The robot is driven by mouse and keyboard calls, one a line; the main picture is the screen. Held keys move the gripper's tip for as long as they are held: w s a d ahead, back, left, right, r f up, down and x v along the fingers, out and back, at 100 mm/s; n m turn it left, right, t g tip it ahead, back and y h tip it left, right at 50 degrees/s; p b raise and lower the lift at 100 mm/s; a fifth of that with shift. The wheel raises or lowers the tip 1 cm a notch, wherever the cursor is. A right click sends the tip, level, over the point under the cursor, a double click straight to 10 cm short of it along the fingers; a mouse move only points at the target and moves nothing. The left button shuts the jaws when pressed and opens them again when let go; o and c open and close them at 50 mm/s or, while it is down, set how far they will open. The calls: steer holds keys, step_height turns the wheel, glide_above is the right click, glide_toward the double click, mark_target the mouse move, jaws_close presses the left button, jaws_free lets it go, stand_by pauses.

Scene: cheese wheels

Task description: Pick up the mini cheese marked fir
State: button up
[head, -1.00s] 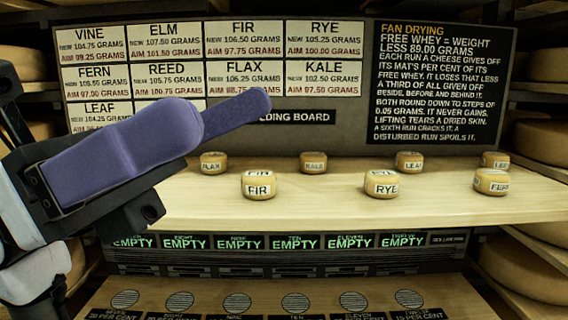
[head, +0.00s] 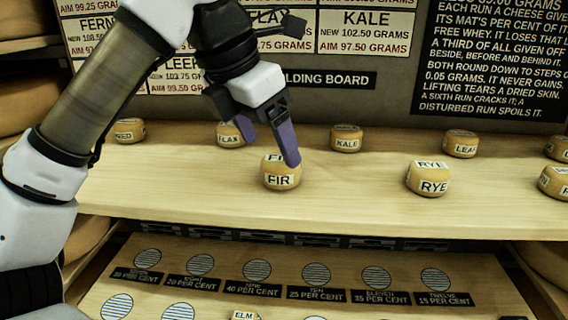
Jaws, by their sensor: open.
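The mini cheese marked FIR (head: 280,179) is a small yellow wheel with white labels on its side and top. It stands upright at the front of the pale wooden holding board (head: 190,195) in the head view. My gripper (head: 268,152), with purple fingers, is open and points down at it. One finger overlaps the top right of the FIR cheese in the picture and partly covers its top label. I cannot tell whether either finger touches the cheese.
The RYE cheese (head: 428,178) stands to the right. FLAX (head: 230,134), KALE (head: 346,138) and LEAF (head: 461,143) stand behind. A lower shelf (head: 205,251) has round vented spots with percent labels. An ELM cheese (head: 244,315) shows at the bottom edge. Bare board lies between FIR and RYE.

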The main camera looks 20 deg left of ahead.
mark_target(278, 159)
steer(key=p+x, duration=0.1)
steer(key=x, duration=0.4)
steer(key=shift+w+d, duration=0.1)
steer(key=shift+w, duration=0.05)
steer(key=shift+r, duration=0.1)
steer(key=c, duration=1.1)
steer(key=shift+r, duration=0.1)
